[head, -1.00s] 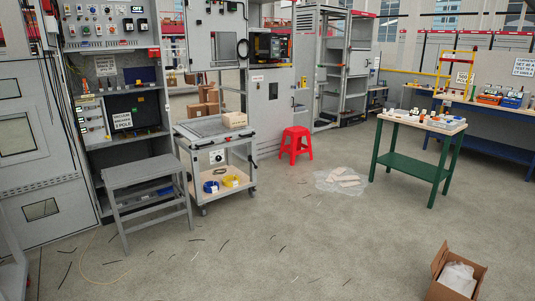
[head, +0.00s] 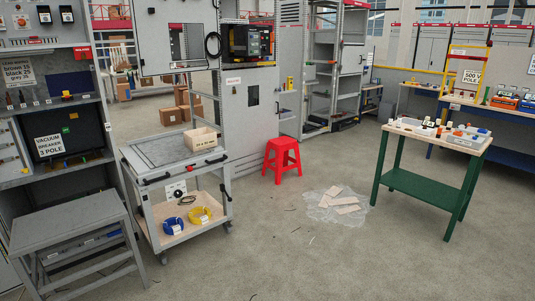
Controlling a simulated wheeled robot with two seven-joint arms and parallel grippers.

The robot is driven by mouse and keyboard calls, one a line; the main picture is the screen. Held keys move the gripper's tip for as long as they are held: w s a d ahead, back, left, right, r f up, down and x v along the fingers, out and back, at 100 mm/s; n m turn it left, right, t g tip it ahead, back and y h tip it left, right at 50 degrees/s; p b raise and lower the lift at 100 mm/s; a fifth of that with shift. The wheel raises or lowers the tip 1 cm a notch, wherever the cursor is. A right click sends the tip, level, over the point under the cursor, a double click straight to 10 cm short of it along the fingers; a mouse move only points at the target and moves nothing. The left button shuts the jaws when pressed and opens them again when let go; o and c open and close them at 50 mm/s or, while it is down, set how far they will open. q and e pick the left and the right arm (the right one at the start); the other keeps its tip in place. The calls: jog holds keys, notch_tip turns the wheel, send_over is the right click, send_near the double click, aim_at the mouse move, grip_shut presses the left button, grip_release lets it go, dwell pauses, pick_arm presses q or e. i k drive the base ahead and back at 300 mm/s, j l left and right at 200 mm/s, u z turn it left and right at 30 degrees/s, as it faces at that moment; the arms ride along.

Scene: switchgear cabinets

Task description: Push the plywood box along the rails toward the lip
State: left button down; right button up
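A small open plywood box (head: 201,140) with a printed label on its front stands on top of a grey cart (head: 172,155). It sits at the back right part of the cart top, beside a flat grey panel area. Rails and a lip are too small to tell apart clearly at this distance; the cart top has raised edges. Neither of my grippers is in view.
A grey table (head: 68,222) stands close by at front left. The cart's lower shelf holds a blue coil (head: 174,226) and a yellow coil (head: 200,215). A red stool (head: 282,158) and a green-legged workbench (head: 430,188) stand right.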

aim_at(197, 139)
jog(key=i, duration=2.3)
jog(key=i+l+u, duration=0.2)
jog(key=i, duration=0.35)
jog(key=i+u, duration=0.2)
jog(key=i, duration=0.4)
jog(key=i+l+u, duration=0.25)
jog(key=i, duration=0.25)
jog(key=i+l+u, duration=0.2)
jog(key=i+l, duration=0.2)
jog(key=i, duration=0.15)
